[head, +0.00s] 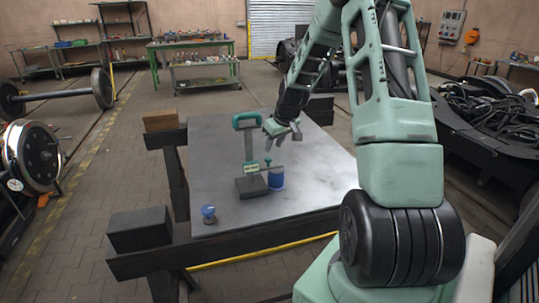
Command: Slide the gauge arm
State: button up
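A gauge stand with a dark block base (251,188), an upright post and a teal top (247,119) stands on the grey metal table (320,165). A short gauge arm (258,171) reaches right from the post low down, with a teal knob (267,160) near its outer end. A blue cylinder (276,180) stands right of the base, close to the arm's outer end. My gripper (273,146) points down above the arm, just right of the post and apparently clear of the knob. Its fingers are too small to tell whether they are open or shut.
A small blue object (208,213) sits near the table's front left corner. A brown block (160,121) and a dark block (139,229) lie on the supports at left. The right side of the tabletop is clear. Wheelsets (31,155) stand far left.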

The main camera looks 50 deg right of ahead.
jog(key=p+x, duration=0.1)
jog(key=x, duration=0.5)
jog(key=shift+w+f, duration=0.15)
jog(key=shift+f, duration=0.2)
grip_shut()
notch_tip(320, 180, up, 9)
jog(key=p, duration=0.3)
jog(key=shift+d+f, duration=0.1)
jog(key=shift+f, duration=0.1)
grip_release()
notch_tip(320, 180, up, 16)
jog(key=b, duration=0.3)
send_over(269, 158)
jog(key=s+a, duration=0.1)
jog(key=s, duration=0.6)
jog(key=shift+s+a, duration=0.15)
